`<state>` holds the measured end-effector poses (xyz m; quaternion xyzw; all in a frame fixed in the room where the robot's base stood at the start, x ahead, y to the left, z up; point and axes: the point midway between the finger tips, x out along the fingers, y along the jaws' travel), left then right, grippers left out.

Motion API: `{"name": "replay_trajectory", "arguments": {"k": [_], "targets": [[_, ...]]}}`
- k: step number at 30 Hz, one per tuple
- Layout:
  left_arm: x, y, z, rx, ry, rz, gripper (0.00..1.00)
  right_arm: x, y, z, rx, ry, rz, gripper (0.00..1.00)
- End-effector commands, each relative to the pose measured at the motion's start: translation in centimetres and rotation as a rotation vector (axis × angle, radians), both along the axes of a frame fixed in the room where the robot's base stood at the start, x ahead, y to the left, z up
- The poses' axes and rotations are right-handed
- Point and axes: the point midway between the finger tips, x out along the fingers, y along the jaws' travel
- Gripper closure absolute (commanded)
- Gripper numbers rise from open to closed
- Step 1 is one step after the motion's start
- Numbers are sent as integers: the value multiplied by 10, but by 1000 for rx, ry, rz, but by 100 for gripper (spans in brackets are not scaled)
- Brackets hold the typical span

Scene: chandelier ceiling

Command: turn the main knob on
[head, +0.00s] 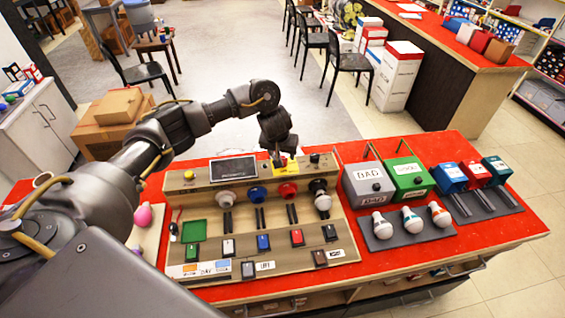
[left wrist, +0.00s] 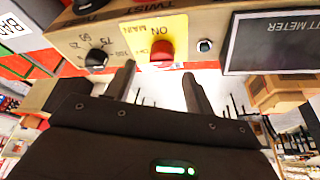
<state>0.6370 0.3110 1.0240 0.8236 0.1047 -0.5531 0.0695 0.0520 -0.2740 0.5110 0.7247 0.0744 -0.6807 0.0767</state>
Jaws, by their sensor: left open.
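The main knob (left wrist: 161,51) is red and sits on a yellow plate with "ON", "TWIST" and "MAIN" lettering, in the left wrist view. In the head view the yellow plate (head: 291,168) shows at the back of the beige panel, with the knob mostly hidden by my gripper. My left gripper (left wrist: 158,76) is open and empty, with its two fingers on either side of the knob's line and the tips close to the panel. I cannot tell whether they touch the knob. In the head view my left gripper (head: 279,156) is above the yellow plate. My right gripper is not in view.
Bulb sockets, switches and a green pad (head: 194,231) cover the panel. Grey and green boxes (head: 407,178) stand to the right.

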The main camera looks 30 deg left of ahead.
Motion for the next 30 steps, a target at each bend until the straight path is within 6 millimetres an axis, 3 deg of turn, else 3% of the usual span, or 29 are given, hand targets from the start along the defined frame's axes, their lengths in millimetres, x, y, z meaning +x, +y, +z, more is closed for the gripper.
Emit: {"name": "replay_trajectory", "arguments": {"k": [1, 3, 7, 20, 30], "targets": [[3, 1, -16, -3, 1, 3, 46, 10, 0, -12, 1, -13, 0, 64], [7, 3, -25, -2, 0, 5, 46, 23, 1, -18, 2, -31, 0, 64], [13, 5, -34, 0, 2, 4, 46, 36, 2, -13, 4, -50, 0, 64], [17, 6, -44, 0, -2, 1, 46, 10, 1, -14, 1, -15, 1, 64], [17, 6, -44, 0, -2, 2, 88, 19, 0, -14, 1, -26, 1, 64]]}}
